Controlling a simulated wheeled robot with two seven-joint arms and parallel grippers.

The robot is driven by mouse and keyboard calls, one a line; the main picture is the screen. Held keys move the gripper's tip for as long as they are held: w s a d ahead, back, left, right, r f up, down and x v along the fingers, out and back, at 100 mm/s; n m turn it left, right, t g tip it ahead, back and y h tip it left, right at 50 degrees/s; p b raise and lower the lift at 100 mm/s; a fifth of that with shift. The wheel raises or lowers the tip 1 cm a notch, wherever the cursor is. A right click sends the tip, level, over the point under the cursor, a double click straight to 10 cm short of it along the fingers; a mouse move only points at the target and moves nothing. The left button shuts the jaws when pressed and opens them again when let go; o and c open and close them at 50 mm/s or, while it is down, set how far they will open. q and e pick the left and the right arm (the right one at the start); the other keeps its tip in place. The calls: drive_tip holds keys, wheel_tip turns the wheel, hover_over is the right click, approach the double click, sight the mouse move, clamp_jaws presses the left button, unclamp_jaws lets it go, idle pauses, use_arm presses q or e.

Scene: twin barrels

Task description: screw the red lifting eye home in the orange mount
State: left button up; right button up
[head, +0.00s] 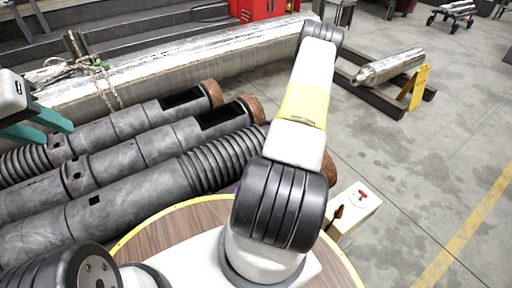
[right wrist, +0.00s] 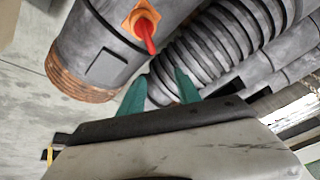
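The red lifting eye (right wrist: 147,38) shows in the right wrist view as a narrow red piece. It sits at the orange mount (right wrist: 128,22) on a grey barrel (right wrist: 95,35); how deep it is seated I cannot tell. My right gripper (right wrist: 160,88) has its two teal fingers apart with nothing between them, below the red eye in the picture and clear of it. In the head view the right gripper is out of sight and the orange mount cannot be seen. My left gripper (head: 48,128) is open and empty at the left edge, above the barrels.
Several dark ribbed barrels (head: 130,160) with copper-coloured ends lie side by side. A white block (head: 352,212) with a small red part on top stands right of my arm. A steel cylinder (head: 390,66) rests on a rack.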

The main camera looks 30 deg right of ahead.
drive_tip(key=shift+f, duration=5.3)
drive_tip(key=shift+c, duration=0.4)
clamp_jaws()
